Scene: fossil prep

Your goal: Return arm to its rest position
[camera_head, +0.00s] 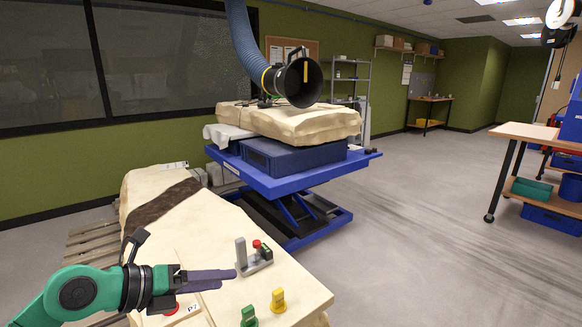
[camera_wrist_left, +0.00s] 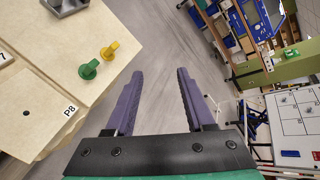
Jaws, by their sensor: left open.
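My left arm (camera_head: 85,293) is green with dark joints and comes in from the lower left in the head view. Its left gripper (camera_head: 228,279) reaches to the right over the near part of the pale work block (camera_head: 305,290). In the left wrist view the two purple fingers of the left gripper (camera_wrist_left: 160,73) stand wide apart with nothing between them. The grey floor shows behind the gap. My right arm and gripper are in neither view.
A grey fixture with a red knob (camera_head: 253,257) stands just beyond the fingers. A yellow peg (camera_head: 278,300) and a green peg (camera_head: 249,317) stand nearer. A blue lift table (camera_head: 270,185) carries a large plaster block behind. Open floor (camera_head: 430,235) lies right.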

